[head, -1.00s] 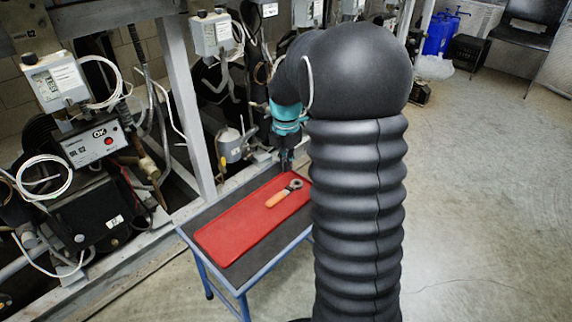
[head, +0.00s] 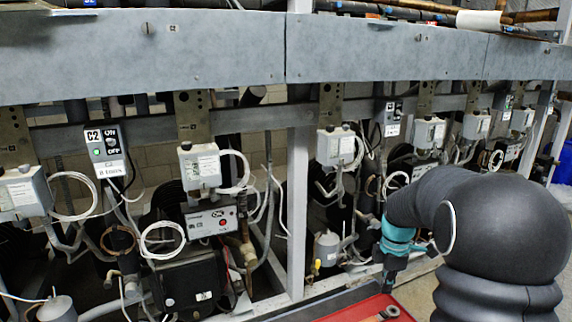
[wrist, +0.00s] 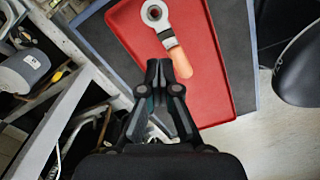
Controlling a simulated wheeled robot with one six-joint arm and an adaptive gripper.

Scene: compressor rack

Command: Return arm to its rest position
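My gripper (wrist: 159,68) points down over the work table in the wrist view, its two fingers close together with nothing seen between them. In the head view my gripper (head: 388,284) hangs below the teal wrist joint, just above the table's far end. A ratchet wrench (wrist: 158,18) with an orange handle lies on the red tray (wrist: 215,85), its handle close to the fingertips in the picture but not held. In the head view only the wrench's head (head: 390,311) and the red tray's far edge (head: 350,314) show at the bottom.
The compressor rack fills the head view, with a grey upright post (head: 298,210), gauge boxes and loose white cables. A C2 switch box (head: 105,145) hangs on the left. In the wrist view the rack is close on the left; open floor (wrist: 280,140) lies at right.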

